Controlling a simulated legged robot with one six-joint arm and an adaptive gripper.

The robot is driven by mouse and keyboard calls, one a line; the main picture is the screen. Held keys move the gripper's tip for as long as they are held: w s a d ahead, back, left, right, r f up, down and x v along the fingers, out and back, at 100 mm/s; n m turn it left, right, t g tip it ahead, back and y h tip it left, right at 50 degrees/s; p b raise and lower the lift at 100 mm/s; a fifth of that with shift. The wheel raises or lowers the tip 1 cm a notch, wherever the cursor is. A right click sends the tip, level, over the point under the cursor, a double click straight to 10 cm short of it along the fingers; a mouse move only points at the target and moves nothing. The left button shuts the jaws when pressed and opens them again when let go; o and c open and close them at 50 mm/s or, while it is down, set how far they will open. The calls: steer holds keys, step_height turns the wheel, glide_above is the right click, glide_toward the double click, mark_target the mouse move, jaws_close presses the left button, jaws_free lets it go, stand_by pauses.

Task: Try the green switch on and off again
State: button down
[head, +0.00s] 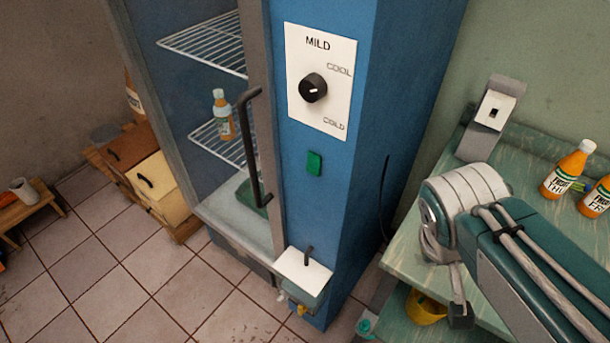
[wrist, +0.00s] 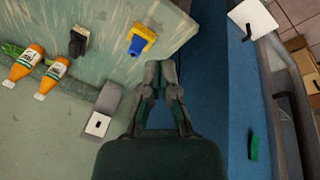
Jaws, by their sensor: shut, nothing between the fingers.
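The green switch (head: 314,163) is a small upright rocker on the blue front of the fridge cabinet (head: 325,215), below a white dial plate. Which way it is tipped is too small to tell. It also shows in the wrist view as a green piece (wrist: 253,146) at the lower right. My gripper (wrist: 160,72) is shut and empty in the wrist view. Its fingertips point toward the gap between the table edge and the blue cabinet side, apart from the switch. In the head view my arm is at the right, well clear of the switch.
A black knob (head: 312,88) is above the switch, and a black door handle (head: 246,150) is left of it. A white-topped box (head: 303,270) juts out below. Orange bottles (head: 567,170) and a grey socket stand (head: 487,118) are on the green table at right.

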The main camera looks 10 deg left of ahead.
steer(key=w+a+f+n+h, duration=0.1)
steer(key=w+a+n+h, duration=0.25)
steer(key=a, duration=0.25)
steer(key=n+t, duration=0.7)
steer(key=t, duration=0.5)
glide_toward(311, 173)
steer(key=a+f+v, duration=0.1)
steer(key=v, duration=0.5)
steer(key=shift+s+d+r+h, duration=0.1)
steer(key=shift+d+r+h, duration=0.1)
steer(key=shift+h, duration=0.15)
steer(key=x, duration=1.4)
steer(key=shift+r, duration=0.1)
